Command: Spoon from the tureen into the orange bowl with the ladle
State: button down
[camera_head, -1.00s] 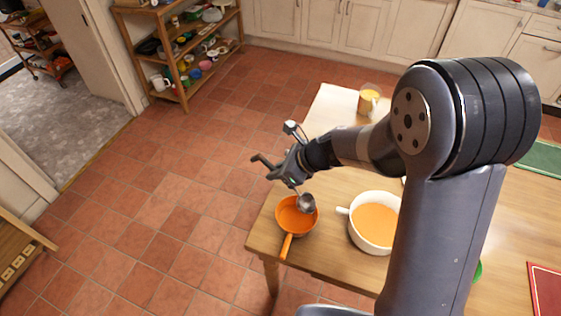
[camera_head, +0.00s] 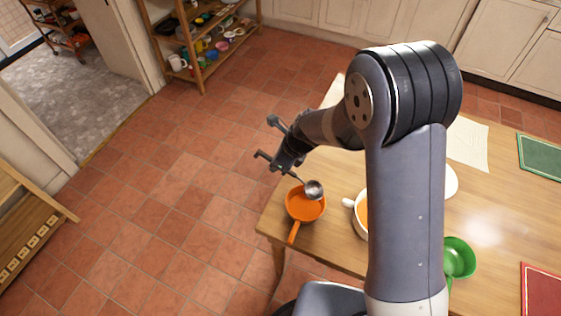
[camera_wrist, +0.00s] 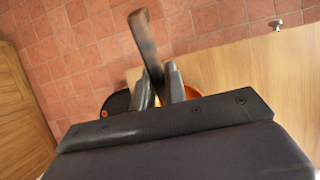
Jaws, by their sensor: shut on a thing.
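The orange bowl (camera_head: 305,206), with a handle pointing toward the front, stands near the left corner of the table. The ladle (camera_head: 314,189) is metal, and its round cup is over the bowl's upper right rim. My gripper (camera_head: 284,162) is shut on the ladle's handle, above and behind the bowl. In the wrist view the handle (camera_wrist: 146,45) rises from between the fingers (camera_wrist: 160,88); part of the orange bowl (camera_wrist: 191,92) shows behind them. The white tureen (camera_head: 360,216) holds orange liquid and stands right of the bowl, mostly hidden by my arm.
A green bowl (camera_head: 459,258) stands on the wooden table (camera_head: 490,218) at right. A green mat (camera_head: 541,155), a red mat (camera_head: 542,290) and a pale cloth (camera_head: 468,143) lie further right. Open tiled floor is left of the table.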

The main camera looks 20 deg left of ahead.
jog(key=shift+w+a+f+h, duration=0.1)
jog(key=shift+a+f+h, duration=0.3)
jog(key=shift+a+h, duration=0.4)
jog(key=shift+w+a+f+h, duration=0.1)
jog(key=shift+a+f+h, duration=0.3)
jog(key=shift+a+h, duration=0.4)
jog(key=shift+a+f+h, duration=0.4)
jog(key=shift+a+h, duration=0.3)
jog(key=shift+h, duration=0.2)
